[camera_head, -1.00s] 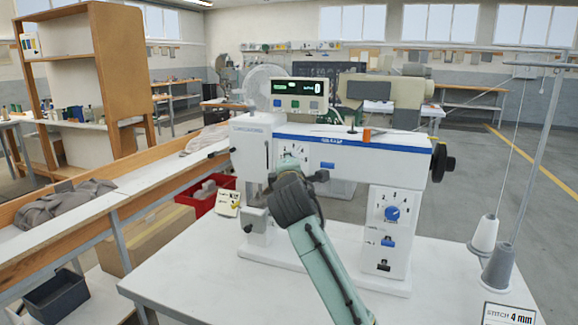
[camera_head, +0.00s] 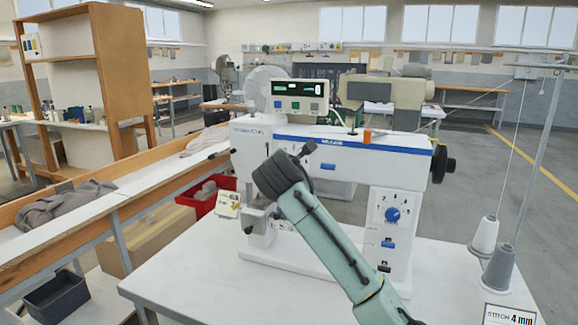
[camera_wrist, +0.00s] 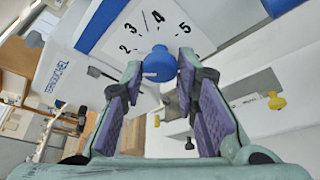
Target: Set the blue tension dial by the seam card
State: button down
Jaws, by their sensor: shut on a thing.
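The blue tension dial (camera_wrist: 159,66) is a round knob on the sewing machine's white face in the wrist view. My gripper (camera_wrist: 160,62) has its purple-padded fingers on either side of this dial and is shut on it. Black numbers 2 to 5 arc above the dial, with a dark line between 3 and 4. In the head view my wrist hides this dial and the fingers. A small card (camera_head: 228,204) stands left of the machine, its print too small to read.
The white sewing machine (camera_head: 340,136) stands on a white table (camera_head: 200,275). A second blue dial (camera_head: 392,214) with its own scale sits on the right column. Thread cones (camera_head: 497,268) stand at right. A red bin (camera_head: 205,198) lies behind the table's left side.

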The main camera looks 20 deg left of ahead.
dwell(0.4)
jog(key=c, duration=1.3)
grip_release()
jog(key=v, duration=1.2)
